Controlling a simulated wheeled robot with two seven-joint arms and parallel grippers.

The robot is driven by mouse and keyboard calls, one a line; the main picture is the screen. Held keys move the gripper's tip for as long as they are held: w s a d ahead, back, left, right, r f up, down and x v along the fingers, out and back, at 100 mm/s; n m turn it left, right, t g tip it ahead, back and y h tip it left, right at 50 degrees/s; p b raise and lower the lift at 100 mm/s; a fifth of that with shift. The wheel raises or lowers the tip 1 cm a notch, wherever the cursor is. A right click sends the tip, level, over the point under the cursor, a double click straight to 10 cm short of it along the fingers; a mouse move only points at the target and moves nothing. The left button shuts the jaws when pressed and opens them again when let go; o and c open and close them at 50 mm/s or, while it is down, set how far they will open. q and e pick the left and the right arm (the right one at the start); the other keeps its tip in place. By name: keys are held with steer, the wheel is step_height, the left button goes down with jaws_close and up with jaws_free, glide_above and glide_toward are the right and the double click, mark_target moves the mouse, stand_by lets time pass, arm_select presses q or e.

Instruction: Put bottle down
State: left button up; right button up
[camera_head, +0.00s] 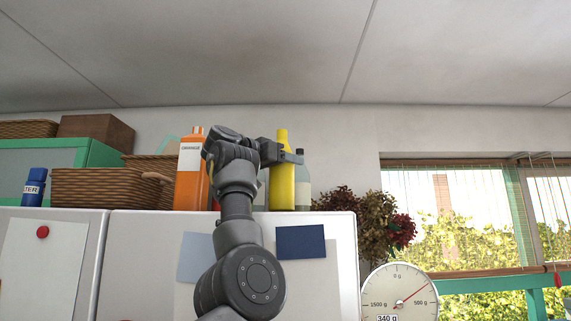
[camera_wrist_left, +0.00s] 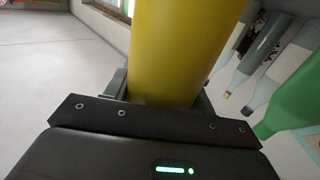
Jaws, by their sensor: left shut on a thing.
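A yellow bottle (camera_head: 282,185) stands upright at the top of the white cabinet in the head view, near its right part. My left gripper (camera_head: 289,157) reaches up in front of the cabinet and is shut on the yellow bottle at its upper body. In the left wrist view the yellow bottle (camera_wrist_left: 180,50) fills the middle between the fingers. Whether its base touches the cabinet top cannot be told. My right gripper is not in view.
An orange bottle (camera_head: 190,175) stands to the left and a grey bottle (camera_head: 302,185) just right of the yellow one. A wicker basket (camera_head: 105,188) and a blue bottle (camera_head: 34,188) are further left. Dried flowers (camera_head: 365,215) hang at the right. A green bottle (camera_wrist_left: 290,100) shows in the wrist view.

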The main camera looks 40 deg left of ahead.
arm_select(q)
steer(key=shift+f+b, duration=0.3)
steer(key=shift+f, duration=0.15)
stand_by(0.4)
steer(key=o, duration=1.4)
steer(key=shift+s, duration=0.1)
steer(key=shift+c, duration=0.2)
steer(key=shift+s+f, duration=0.1)
steer(key=shift+s, duration=0.05)
steer(key=s+a+b, duration=0.1)
steer(key=s+b, duration=0.4)
steer(key=s, duration=0.5)
steer(key=shift+s+a+b, duration=0.2)
steer(key=shift+a+b, duration=0.05)
steer(key=shift+b, duration=0.1)
jaws_close()
